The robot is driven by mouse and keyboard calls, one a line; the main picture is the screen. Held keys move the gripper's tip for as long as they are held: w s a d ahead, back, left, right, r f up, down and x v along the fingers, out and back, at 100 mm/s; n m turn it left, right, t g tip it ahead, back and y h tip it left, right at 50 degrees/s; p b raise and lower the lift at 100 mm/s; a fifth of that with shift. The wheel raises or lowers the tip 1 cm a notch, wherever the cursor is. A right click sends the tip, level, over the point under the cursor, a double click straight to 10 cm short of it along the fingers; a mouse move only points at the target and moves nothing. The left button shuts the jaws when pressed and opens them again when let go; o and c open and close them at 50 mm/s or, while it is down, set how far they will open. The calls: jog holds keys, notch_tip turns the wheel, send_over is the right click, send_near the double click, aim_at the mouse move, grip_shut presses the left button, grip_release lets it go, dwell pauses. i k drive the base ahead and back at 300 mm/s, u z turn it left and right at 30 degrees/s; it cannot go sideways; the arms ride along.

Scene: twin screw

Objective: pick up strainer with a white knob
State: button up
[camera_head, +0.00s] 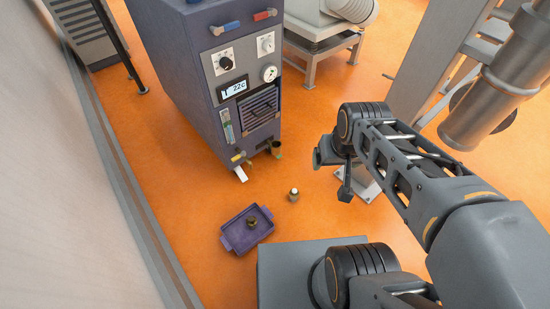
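A small upright cylinder with a whitish top (293,195) stands on the orange floor, right of the purple tray; it looks like the strainer with a white knob, though it is too small to make out in detail. My arm reaches in from the lower right. My gripper (345,193) hangs at its far end, to the right of this cylinder in the picture and apart from it. The gripper is small and dark here, and its fingers cannot be told apart. I see nothing held in it.
A purple tray (236,235) lies on the floor with a dark brassy fitting (252,223) in it. A blue-grey machine cabinet (205,90) stands behind, with a dark cup-like part (276,149) at its base. A large metal pipe (500,95) is at upper right.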

aim_at(294, 194)
jog(key=z, duration=1.4)
jog(key=i, duration=0.65)
jog(key=u, duration=2.35)
